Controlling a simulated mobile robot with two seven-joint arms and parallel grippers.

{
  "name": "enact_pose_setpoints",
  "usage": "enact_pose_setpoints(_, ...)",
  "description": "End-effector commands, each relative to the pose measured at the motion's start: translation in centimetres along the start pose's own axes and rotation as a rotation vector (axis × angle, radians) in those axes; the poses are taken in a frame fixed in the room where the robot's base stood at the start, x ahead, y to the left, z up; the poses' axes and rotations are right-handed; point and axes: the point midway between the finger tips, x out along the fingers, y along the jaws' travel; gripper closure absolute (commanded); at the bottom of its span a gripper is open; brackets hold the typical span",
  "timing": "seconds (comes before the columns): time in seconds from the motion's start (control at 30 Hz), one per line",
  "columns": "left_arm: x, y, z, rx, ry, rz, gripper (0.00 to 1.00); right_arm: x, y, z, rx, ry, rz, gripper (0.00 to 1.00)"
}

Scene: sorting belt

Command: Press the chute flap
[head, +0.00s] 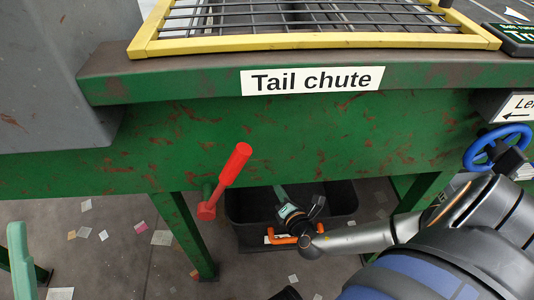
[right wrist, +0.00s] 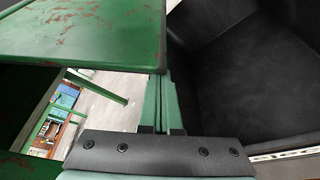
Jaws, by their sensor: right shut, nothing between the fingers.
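The white "Tail chute" sign (head: 312,80) is on the green belt frame (head: 330,125) in the head view. I cannot clearly pick out a chute flap. My right gripper (head: 279,190) is below the frame, over the black bin (head: 340,195). In the right wrist view its green fingers (right wrist: 164,105) are together with nothing between them. The dark inside of the bin (right wrist: 240,80) is to their right, and a scratched green panel (right wrist: 85,30) is close at upper left. A pale green piece at the lower left edge looks like my left gripper (head: 19,258), mostly cut off.
A red lever (head: 228,175) sticks out from the frame, left of my right gripper. A yellow-edged grid (head: 310,42) lies on top. A blue handwheel (head: 497,147) is at right. Green legs (head: 186,230) stand beside the bin. Paper scraps (head: 161,237) litter the floor.

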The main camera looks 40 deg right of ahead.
Motion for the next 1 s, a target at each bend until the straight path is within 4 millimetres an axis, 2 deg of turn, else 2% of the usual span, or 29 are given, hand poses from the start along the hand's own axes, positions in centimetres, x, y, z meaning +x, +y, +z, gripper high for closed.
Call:
enact_pose_setpoints(0.03, 1.5, -0.8, -1.6, -0.006, 0.006, -0.004, 0.50, -0.5, 0.7, 1.8, -0.035, -0.006, -0.013, 1.00)
enact_pose_setpoints(0.1, 2.3, -1.1, -2.5, 0.009, 0.014, 0.005, 0.50, -0.8, 0.7, 2.9, -0.075, -0.008, -0.027, 1.00)
enact_pose_setpoints(0.3, 3.8, -1.9, -4.3, 0.067, 0.031, 0.014, 0.50, -1.5, 0.6, 4.8, -0.158, -0.008, -0.055, 1.00)
enact_pose_setpoints(0.63, 5.6, -3.2, -6.2, 0.111, 0.027, -0.009, 0.50, -2.3, 1.1, 7.4, -0.258, -0.008, -0.090, 1.00)
enact_pose_setpoints(0.67, 5.4, -3.4, -4.9, 0.098, -0.028, -0.020, 0.50, -2.4, 1.1, 7.6, -0.267, -0.008, -0.093, 1.00)
enact_pose_setpoints(0.7, 4.7, -3.4, -2.1, 0.068, -0.137, -0.032, 0.50, -2.5, 1.2, 7.9, -0.278, -0.008, -0.097, 1.00)
enact_pose_setpoints(0.8, 3.4, -3.3, 2.1, 0.014, -0.315, -0.051, 0.50, -2.8, 1.3, 8.5, -0.296, -0.007, -0.103, 1.00)
enact_pose_setpoints(1.0, 0.0, -2.5, 7.9, -0.071, -0.585, -0.070, 0.50, -3.2, 1.6, 9.7, -0.293, -0.007, -0.102, 1.00)
